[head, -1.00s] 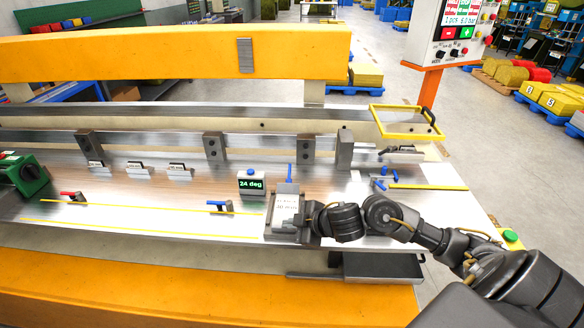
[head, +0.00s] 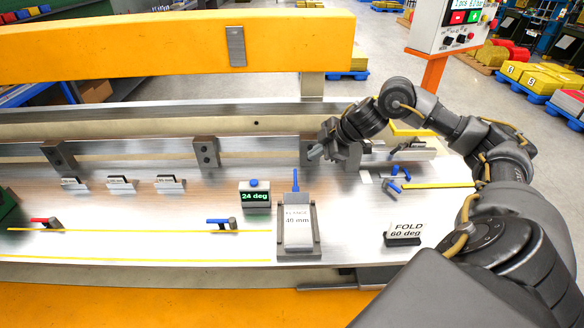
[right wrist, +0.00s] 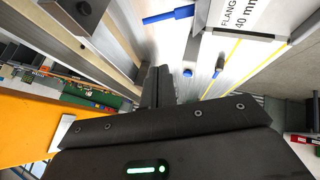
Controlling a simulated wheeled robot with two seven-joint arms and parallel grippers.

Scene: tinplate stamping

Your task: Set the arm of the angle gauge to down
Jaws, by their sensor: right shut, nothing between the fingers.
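The digital gauge box (head: 254,196) reads "24 deg" in green and has a blue knob on top; it stands on the metal bench. Just right of it a blue lever (head: 295,181) points up at the back of a grey block labelled 40 mm (head: 298,222); the lever also shows in the right wrist view (right wrist: 170,15). I cannot tell for certain which part is the gauge's arm. My left gripper is not in view.
A "FOLD 60 deg" card (head: 406,232) stands at the front right. Blue handles (head: 394,184) lie near my right arm. Red-handled (head: 45,222) and blue-handled (head: 222,223) levers stand by yellow lines. Dark brackets (head: 206,152) line the back rail.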

